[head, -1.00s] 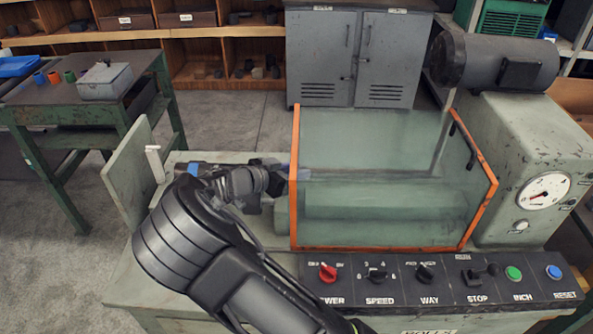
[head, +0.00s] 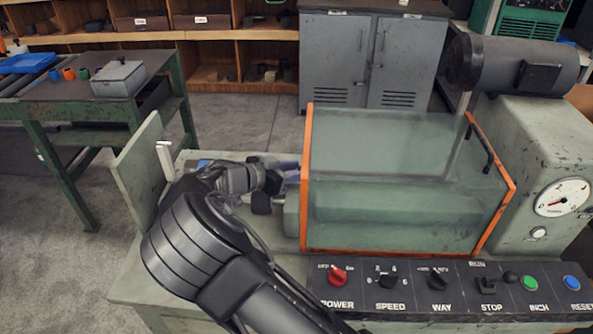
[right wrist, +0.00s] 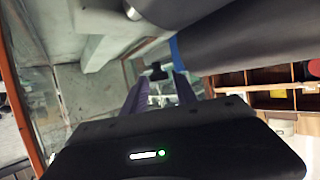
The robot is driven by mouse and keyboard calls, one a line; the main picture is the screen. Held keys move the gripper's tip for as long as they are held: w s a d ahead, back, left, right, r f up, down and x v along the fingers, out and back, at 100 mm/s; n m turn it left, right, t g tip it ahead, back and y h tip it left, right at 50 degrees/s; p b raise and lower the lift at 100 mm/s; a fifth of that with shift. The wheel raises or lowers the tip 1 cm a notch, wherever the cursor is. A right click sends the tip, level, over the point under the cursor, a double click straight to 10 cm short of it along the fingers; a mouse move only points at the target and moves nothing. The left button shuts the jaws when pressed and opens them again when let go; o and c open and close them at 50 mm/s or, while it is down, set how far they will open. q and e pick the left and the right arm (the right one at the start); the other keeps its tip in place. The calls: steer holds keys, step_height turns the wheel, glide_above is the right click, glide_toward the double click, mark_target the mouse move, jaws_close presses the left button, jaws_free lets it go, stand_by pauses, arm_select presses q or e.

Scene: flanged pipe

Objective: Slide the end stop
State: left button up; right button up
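I cannot pick out the end stop for sure. An upright pale green plate (head: 140,170) with a white lever (head: 165,160) stands at the left end of the machine. One arm reaches in from the bottom of the head view, and I take it as my right one. Its gripper (head: 287,166) is partly hidden near the left orange edge of the guard. In the right wrist view, two purplish fingers (right wrist: 157,92) stand apart, with a small dark T-shaped part (right wrist: 155,71) beyond their tips. I see nothing held. My left gripper is not in view.
A clear guard with an orange frame (head: 308,190) covers the middle of the machine. A control panel (head: 455,292) runs along the front right. A green table (head: 55,108) stands at the left, and a grey cabinet (head: 340,60) stands behind.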

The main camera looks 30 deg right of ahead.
steer(key=shift+a, duration=0.1)
steer(key=b+v, duration=0.1)
steer(key=v, duration=0.6)
steer(key=shift+a+b, duration=0.3)
steer(key=shift+b, duration=0.05)
